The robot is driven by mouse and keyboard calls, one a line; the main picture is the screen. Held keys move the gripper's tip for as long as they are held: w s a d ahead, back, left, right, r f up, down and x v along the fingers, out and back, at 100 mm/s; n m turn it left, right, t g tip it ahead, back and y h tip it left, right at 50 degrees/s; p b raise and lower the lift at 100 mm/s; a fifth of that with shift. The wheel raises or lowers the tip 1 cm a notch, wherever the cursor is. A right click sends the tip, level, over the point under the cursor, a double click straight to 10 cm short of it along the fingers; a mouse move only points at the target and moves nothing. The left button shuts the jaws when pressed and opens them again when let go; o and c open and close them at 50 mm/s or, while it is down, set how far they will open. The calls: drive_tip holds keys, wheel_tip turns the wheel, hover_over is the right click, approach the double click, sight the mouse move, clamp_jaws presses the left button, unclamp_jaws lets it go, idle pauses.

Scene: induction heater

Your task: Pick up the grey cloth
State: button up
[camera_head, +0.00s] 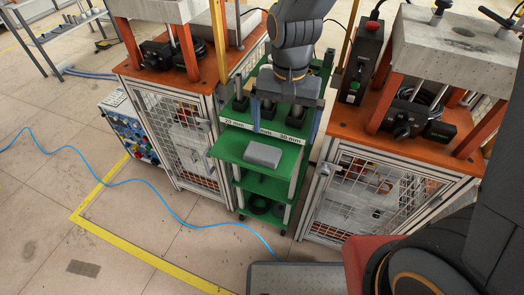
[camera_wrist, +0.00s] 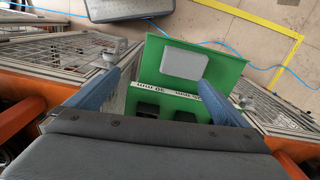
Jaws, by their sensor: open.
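The grey cloth (camera_head: 263,155) is a flat, folded-looking grey block lying on the green shelf (camera_head: 232,150) of a narrow green rack. In the wrist view the cloth (camera_wrist: 184,63) lies on the green surface beyond the fingertips, upper middle. My gripper (camera_head: 284,118) points down over the back part of the rack, above and behind the cloth, and does not touch it. In the wrist view its two blue fingers (camera_wrist: 153,85) are spread wide apart with nothing between them at the tips.
Dark cylindrical parts (camera_head: 296,115) stand on the rack's upper level behind a label strip. Orange-topped caged machines stand on the left (camera_head: 205,75) and right (camera_head: 345,118), close to the rack.

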hover_over(263, 151)
drive_tip(key=shift+s+a+f+m, duration=0.15)
drive_tip(key=shift+f+m, duration=0.05)
drive_tip(key=shift+f, duration=0.2)
drive_tip(key=shift+s+a+f+m, duration=0.1)
drive_tip(key=shift+a+f+m, duration=0.1)
drive_tip(key=shift+f, duration=0.15)
wheel_tip(263, 151, down, 2)
drive_tip(key=shift+f, duration=0.15)
drive_tip(key=shift+w+d+f+p, duration=0.15)
drive_tip(key=shift+f+p, duration=0.15)
drive_tip(key=shift+f, duration=1.05)
drive_tip(key=shift+d+f+p, duration=0.15)
drive_tip(key=shift+f+p, duration=0.15)
drive_tip(key=shift+f, duration=1)
drive_tip(key=c, duration=1.1)
wheel_tip(263, 151, up, 10)
drive_tip(key=shift+r+b, duration=0.1)
drive_tip(key=shift+b, duration=0.3)
